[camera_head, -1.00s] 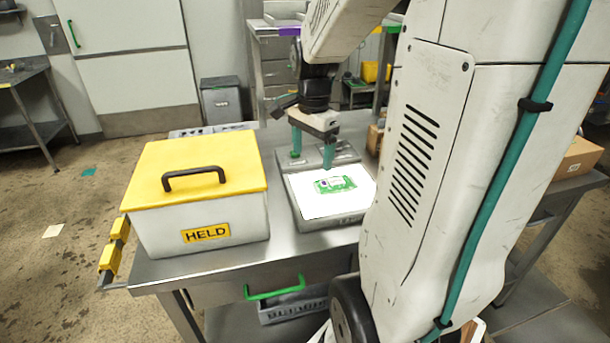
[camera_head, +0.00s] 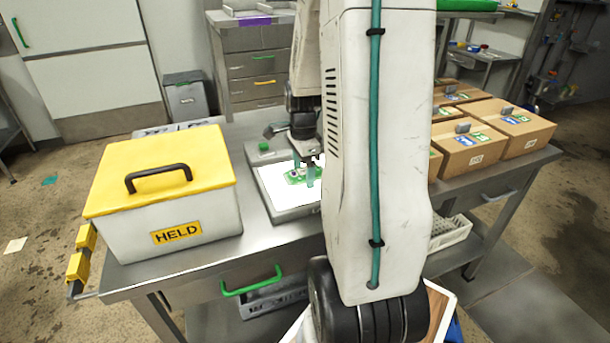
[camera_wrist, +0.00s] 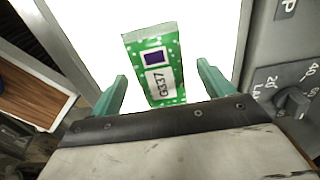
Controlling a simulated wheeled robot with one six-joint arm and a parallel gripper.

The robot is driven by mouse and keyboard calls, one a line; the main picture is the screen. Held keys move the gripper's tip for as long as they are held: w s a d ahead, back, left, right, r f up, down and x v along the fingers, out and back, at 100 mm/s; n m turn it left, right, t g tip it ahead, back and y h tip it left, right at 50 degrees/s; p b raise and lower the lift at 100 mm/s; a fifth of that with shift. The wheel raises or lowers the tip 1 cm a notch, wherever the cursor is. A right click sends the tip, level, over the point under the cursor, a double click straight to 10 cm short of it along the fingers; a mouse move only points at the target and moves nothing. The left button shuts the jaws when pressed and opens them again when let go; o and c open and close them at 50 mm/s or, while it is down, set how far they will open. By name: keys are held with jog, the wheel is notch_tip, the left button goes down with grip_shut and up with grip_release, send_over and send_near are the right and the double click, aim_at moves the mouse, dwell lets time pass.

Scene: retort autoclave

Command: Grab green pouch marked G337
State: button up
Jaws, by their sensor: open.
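The green pouch (camera_wrist: 154,62) lies on a bright white lit panel (camera_wrist: 200,30). Its white label reads G337 in the wrist view, with a dark purple square above it. In the head view the pouch (camera_head: 297,175) is partly hidden behind my gripper (camera_head: 309,172). In the wrist view my gripper (camera_wrist: 162,88) is open, its two teal fingers on either side of the pouch's lower end. Nothing is between the fingers' grip surfaces in contact that I can see; the height above the panel is hard to tell.
A yellow-lidded box marked HELD (camera_head: 165,195) stands left of the panel on the steel table (camera_head: 200,270). Several cardboard boxes (camera_head: 470,150) stand at the right. A grey control face with a knob (camera_wrist: 292,102) borders the panel in the wrist view.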

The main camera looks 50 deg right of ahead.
jog(key=c, duration=1.2)
